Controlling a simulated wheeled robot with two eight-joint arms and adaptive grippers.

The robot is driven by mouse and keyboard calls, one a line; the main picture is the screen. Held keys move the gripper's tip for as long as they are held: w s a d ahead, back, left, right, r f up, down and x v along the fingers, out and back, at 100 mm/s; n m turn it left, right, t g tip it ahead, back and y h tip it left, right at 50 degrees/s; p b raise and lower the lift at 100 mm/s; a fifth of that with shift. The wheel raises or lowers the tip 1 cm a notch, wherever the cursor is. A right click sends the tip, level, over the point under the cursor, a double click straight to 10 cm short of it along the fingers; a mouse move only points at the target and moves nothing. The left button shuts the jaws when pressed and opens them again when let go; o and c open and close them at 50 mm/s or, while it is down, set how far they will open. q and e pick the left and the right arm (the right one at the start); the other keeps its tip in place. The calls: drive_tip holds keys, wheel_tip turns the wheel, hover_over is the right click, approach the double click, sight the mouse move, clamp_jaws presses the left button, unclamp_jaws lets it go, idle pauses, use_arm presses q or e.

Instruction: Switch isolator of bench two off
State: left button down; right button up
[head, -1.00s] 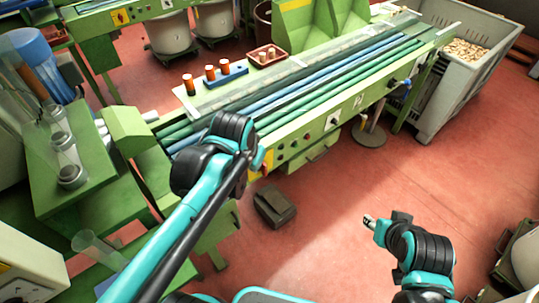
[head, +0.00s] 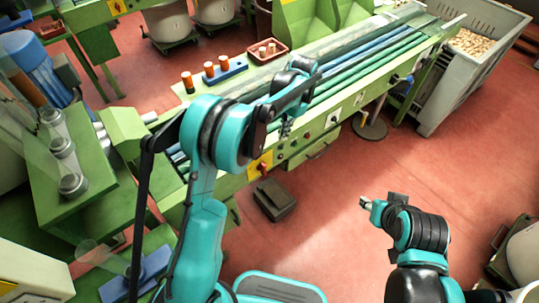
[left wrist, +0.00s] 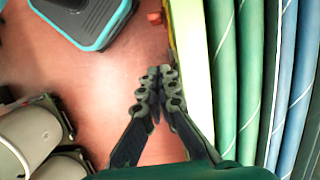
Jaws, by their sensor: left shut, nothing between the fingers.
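The near green bench (head: 330,135) has a yellow plate with a red handle (head: 262,166) on its front face, which looks like an isolator. In the left wrist view a small red part (left wrist: 155,17) sticks out by a yellow strip at the bench edge, ahead of my fingers. My left gripper (head: 285,129) is shut and empty at the bench's front edge, right of the yellow plate, apart from it. Its closed fingertips show in the left wrist view (left wrist: 160,72). My right gripper (head: 367,203) is over the floor; its fingers are too small to read.
Another yellow plate (head: 117,7) is on the back bench. Knobs and a white-plated switch (head: 333,118) line the near bench's front. Bottles on a blue rack (head: 225,72) and a red tray (head: 268,52) stand on top. A dark box (head: 274,199) lies on the floor.

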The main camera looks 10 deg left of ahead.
sight(263, 169)
use_arm(q)
drive_tip(key=shift+w+d+f, duration=0.1)
drive_tip(key=shift+w+f, duration=0.15)
drive_tip(key=shift+f, duration=0.2)
drive_tip(key=s+a+f+b, duration=0.1)
drive_tip(key=f, duration=0.2)
drive_tip(key=s+a+f+b, duration=0.1)
drive_tip(key=s+f+b, duration=0.1)
drive_tip(key=f, duration=0.1)
drive_tip(key=s+a+f+b, duration=0.1)
drive_tip(key=s+a+f, duration=0.1)
drive_tip(key=f, duration=0.1)
drive_tip(key=shift+f+b, duration=0.35)
drive_tip(key=shift+b, duration=0.05)
